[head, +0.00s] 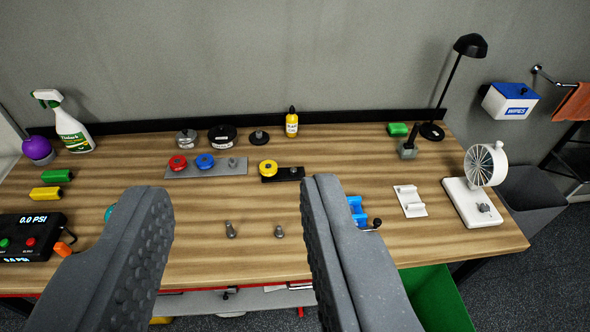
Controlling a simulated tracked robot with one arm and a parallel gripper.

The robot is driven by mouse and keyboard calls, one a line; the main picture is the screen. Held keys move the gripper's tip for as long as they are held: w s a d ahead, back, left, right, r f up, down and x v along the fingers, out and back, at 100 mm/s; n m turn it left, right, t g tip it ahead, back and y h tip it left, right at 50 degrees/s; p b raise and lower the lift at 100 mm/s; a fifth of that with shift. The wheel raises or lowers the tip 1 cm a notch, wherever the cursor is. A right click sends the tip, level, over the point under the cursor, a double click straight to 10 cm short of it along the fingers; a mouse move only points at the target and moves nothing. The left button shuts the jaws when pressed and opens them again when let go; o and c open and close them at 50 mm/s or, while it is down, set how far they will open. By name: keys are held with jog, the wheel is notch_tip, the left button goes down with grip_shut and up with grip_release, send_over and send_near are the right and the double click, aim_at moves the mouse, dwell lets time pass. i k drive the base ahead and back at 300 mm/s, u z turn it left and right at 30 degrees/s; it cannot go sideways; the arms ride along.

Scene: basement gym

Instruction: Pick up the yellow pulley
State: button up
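The yellow pulley (268,167) is a small round wheel. It sits at the left end of a short black base plate (283,178) near the middle of the wooden table. My gripper (236,187) shows as two grey padded fingers in the foreground. The fingers are wide apart with nothing between them. In the picture the pulley shows between and slightly beyond the fingertips, clear of both.
A grey plate (227,167) with a red pulley (178,163) and a blue pulley (204,161) lies left of it. Two small metal pegs (230,230) stand nearer. A yellow bottle (291,122) stands behind. A white fan (484,168) is at right.

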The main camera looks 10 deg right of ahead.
aim_at(264, 171)
jog(key=z, duration=0.05)
jog(key=i, duration=1)
jog(key=u, duration=0.05)
